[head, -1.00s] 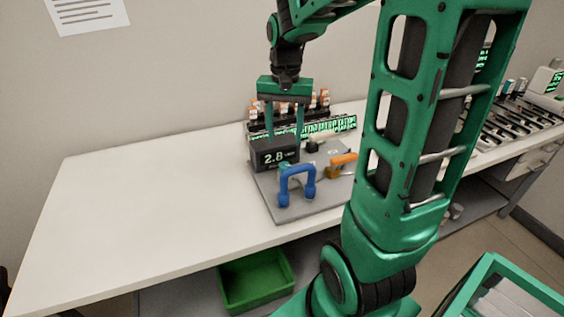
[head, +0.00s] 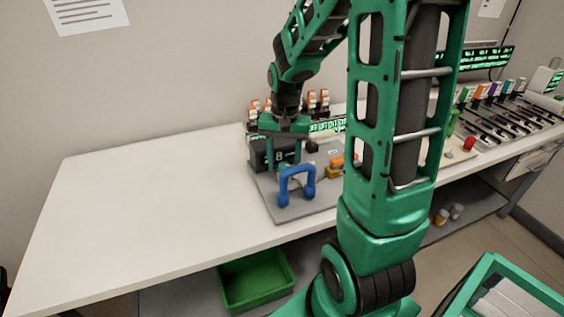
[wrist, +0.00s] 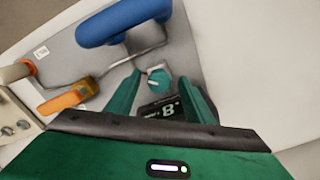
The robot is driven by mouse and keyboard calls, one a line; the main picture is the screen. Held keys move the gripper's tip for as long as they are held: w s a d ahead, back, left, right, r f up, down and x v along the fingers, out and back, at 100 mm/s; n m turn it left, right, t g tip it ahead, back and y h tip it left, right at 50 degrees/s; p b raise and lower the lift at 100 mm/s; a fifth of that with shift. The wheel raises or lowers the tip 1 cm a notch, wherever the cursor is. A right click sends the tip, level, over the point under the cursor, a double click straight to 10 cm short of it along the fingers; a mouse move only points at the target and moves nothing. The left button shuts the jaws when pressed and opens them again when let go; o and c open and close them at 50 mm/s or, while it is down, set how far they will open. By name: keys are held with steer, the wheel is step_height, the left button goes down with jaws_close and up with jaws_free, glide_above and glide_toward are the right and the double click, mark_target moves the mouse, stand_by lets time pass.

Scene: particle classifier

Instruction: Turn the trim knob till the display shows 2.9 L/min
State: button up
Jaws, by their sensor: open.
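The trim knob (wrist: 159,79) is a small teal knob with a pale part beside it. In the wrist view it lies between the fingers, nearer their tips, with visible gaps on both sides. In the head view my gripper hides it. The dark display (head: 258,158) stands on the grey plate behind the blue handle. It appears to read 2.8, partly covered by my gripper. In the wrist view the display (wrist: 160,110) is partly visible, with an 8 legible. My gripper (head: 285,172) is open and points down in front of the display; its fingers also show in the wrist view (wrist: 157,88).
A blue handle (head: 284,185) arches over the plate (head: 298,210) close to my gripper. It also shows in the wrist view (wrist: 115,24). An orange lever (wrist: 68,99) is beside it. The white table (head: 150,195) is clear to the left. A green bin (head: 255,283) is below.

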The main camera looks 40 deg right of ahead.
mark_target(284, 165)
steer(key=c, duration=1)
steer(key=shift+n, duration=0.7)
steer(key=shift+c, duration=0.2)
steer(key=o, duration=1)
steer(key=shift+o, duration=0.2)
step_height(284, 165, up, 11)
steer(key=shift+f, duration=0.1)
